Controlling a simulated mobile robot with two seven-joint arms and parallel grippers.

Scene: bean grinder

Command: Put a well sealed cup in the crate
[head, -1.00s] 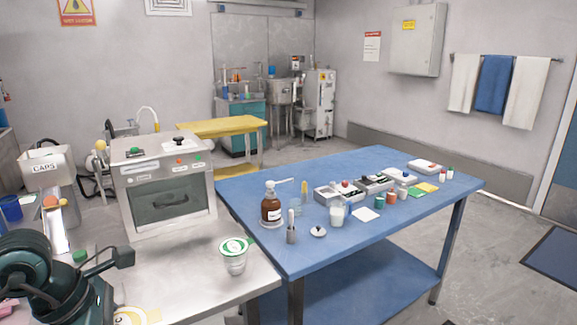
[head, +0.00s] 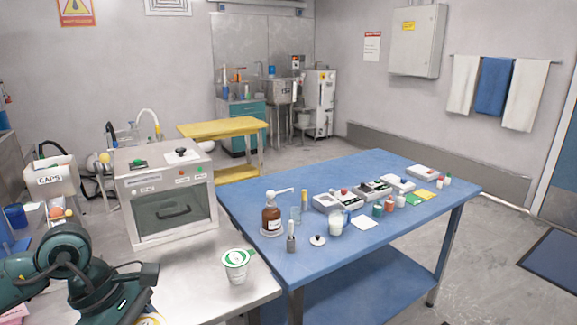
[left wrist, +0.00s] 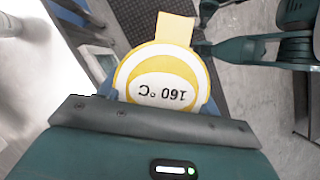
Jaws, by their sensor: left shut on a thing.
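A white cup (head: 237,270) with a green and white lid (head: 237,257) stands upright near the right corner of the steel table. My left gripper (head: 146,305) is low at the left of the head view, to the left of that cup and apart from it. It is shut on a round yellow and white lid piece (left wrist: 160,75) with a tab, marked "160 °C", seen upside down in the left wrist view. Its yellow edge shows at the bottom of the head view (head: 148,319). I cannot tell whether a cup is under it. No crate is clearly visible.
A steel oven-like sealer box (head: 170,205) stands behind on the steel table (head: 200,275). A blue table (head: 310,265) to the right holds a brown pump bottle (head: 271,220), jars and small devices. A "CAPS" bin (head: 50,180) is at the left.

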